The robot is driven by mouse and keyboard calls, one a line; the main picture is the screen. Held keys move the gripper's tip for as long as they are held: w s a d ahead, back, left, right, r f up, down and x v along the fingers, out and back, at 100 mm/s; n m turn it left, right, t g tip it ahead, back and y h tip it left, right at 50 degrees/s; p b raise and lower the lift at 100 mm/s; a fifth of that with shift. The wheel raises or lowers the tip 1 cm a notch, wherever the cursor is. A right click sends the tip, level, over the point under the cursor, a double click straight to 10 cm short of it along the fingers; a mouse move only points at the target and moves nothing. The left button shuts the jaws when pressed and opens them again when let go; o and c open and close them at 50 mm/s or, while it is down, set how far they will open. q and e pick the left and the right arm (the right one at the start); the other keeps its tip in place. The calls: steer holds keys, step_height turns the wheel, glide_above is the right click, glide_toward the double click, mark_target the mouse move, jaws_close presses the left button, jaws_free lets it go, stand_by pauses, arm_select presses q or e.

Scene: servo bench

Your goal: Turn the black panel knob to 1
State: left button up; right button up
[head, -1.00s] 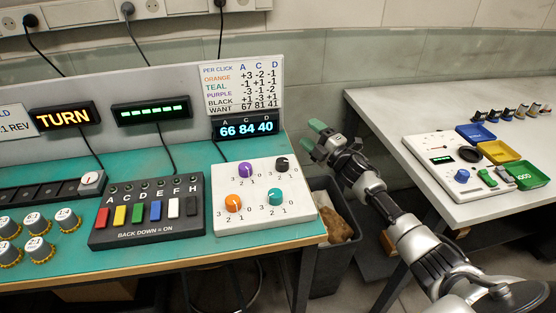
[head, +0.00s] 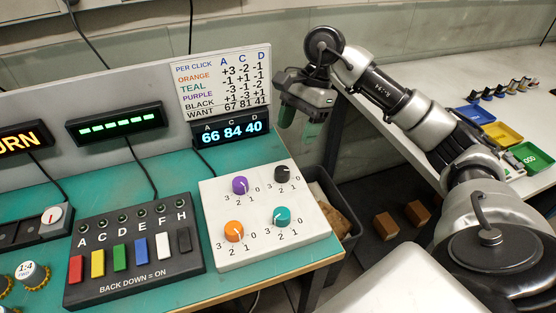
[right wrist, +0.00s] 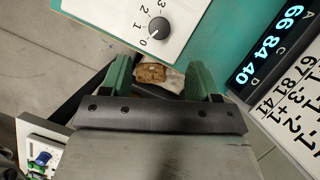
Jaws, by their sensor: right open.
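The black knob (head: 282,174) sits at the top right of the white panel (head: 262,215). Its pointer is at or near 0, seen most clearly on the black knob in the right wrist view (right wrist: 159,27). The panel also has a purple knob (head: 240,185), an orange knob (head: 234,231) and a teal knob (head: 282,215). My right gripper (head: 299,120) is open and empty, fingers down, above and behind the black knob, not touching it. In the right wrist view its green fingers (right wrist: 160,77) are apart, with the knob beyond them. My left gripper is not in view.
The display (head: 231,134) reads 66 84 40. The chart (head: 222,83) above it lists WANT 67 81 41. A grey bin (head: 350,238) stands right of the bench. A switch box (head: 135,250) lies left of the panel. Colored trays (head: 500,134) are on the right table.

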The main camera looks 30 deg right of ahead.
glide_above(282, 170)
steer(key=d, duration=0.2)
steer(key=f, duration=0.4)
steer(key=shift+w+d+f, duration=0.1)
steer(key=shift+d+f, duration=0.05)
steer(key=shift+d, duration=0.05)
steer(key=x, duration=0.4)
steer(key=shift+p, duration=0.3)
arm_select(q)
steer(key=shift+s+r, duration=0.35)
arm_select(e)
steer(key=shift+a+f, duration=0.25)
steer(key=shift+f, duration=0.4)
steer(key=c, duration=0.9)
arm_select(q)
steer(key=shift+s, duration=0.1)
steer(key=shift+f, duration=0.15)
